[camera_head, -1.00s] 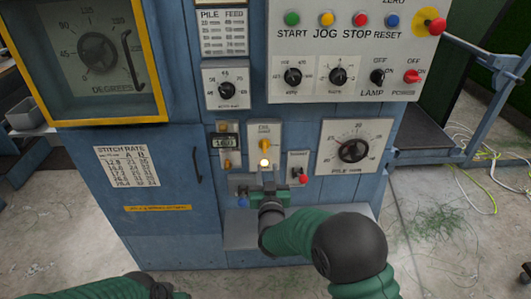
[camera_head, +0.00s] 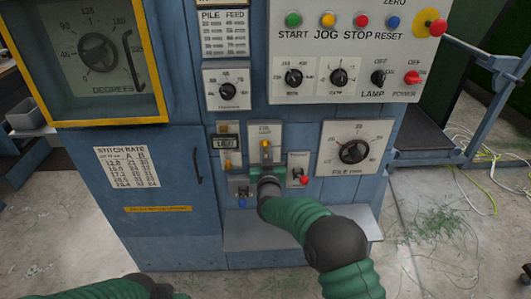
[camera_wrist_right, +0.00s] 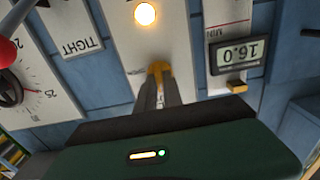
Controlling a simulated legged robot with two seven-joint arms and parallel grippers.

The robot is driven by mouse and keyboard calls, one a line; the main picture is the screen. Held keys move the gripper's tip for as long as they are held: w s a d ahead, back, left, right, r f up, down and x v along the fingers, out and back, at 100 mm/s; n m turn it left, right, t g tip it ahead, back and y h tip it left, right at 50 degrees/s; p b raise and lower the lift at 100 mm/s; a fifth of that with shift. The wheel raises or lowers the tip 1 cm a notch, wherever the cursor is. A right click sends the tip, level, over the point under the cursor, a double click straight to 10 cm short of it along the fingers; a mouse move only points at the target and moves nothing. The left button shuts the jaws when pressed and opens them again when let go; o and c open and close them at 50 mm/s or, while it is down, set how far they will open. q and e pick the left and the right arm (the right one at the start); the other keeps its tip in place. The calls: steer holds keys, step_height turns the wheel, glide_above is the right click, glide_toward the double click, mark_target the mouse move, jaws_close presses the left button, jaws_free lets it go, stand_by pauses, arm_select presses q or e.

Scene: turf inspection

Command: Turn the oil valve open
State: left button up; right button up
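The oil valve is a yellow lever (camera_head: 265,147) on a pale plate (camera_head: 277,131) in the middle of the blue machine front. My right gripper (camera_head: 262,173) is at the lower part of this plate and hides the lit lamp there in the head view. In the right wrist view, which is upside down, the lamp (camera_wrist_right: 145,14) glows. The dark fingers (camera_wrist_right: 160,95) sit close together, with the yellow lever (camera_wrist_right: 160,68) at their tips. I cannot tell whether they clamp it. My left arm shows at the bottom left; its gripper is out of view.
A small display (camera_wrist_right: 240,53) is beside the valve plate. A toggle switch panel (camera_head: 298,168) and the pile dial (camera_head: 354,150) are to its right. A grey ledge (camera_head: 240,232) juts out below. START, JOG, STOP and RESET buttons are above.

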jaws_close()
steer(key=m+b, duration=0.3)
steer(key=m, duration=0.1)
steer(key=shift+f+b, duration=0.25)
steer(key=shift+b, duration=0.15)
steer(key=m+b, duration=0.3)
steer(key=m, duration=0.1)
steer(key=shift+d+b, duration=0.1)
steer(key=shift+b, duration=0.25)
steer(key=m+b, duration=0.2)
steer(key=m, duration=0.1)
steer(key=m+b, duration=0.2)
steer(key=shift+f+m+b, duration=0.2)
steer(key=shift+m+b, duration=0.15)
steer(key=shift+m, duration=0.05)
steer(key=shift+m+b, duration=1.6)
steer(key=shift+m, duration=0.5)
steer(key=o, duration=0.7)
jaws_free()
steer(key=shift+d, duration=0.1)
steer(key=shift+c, duration=0.2)
steer(key=shift+r, duration=0.15)
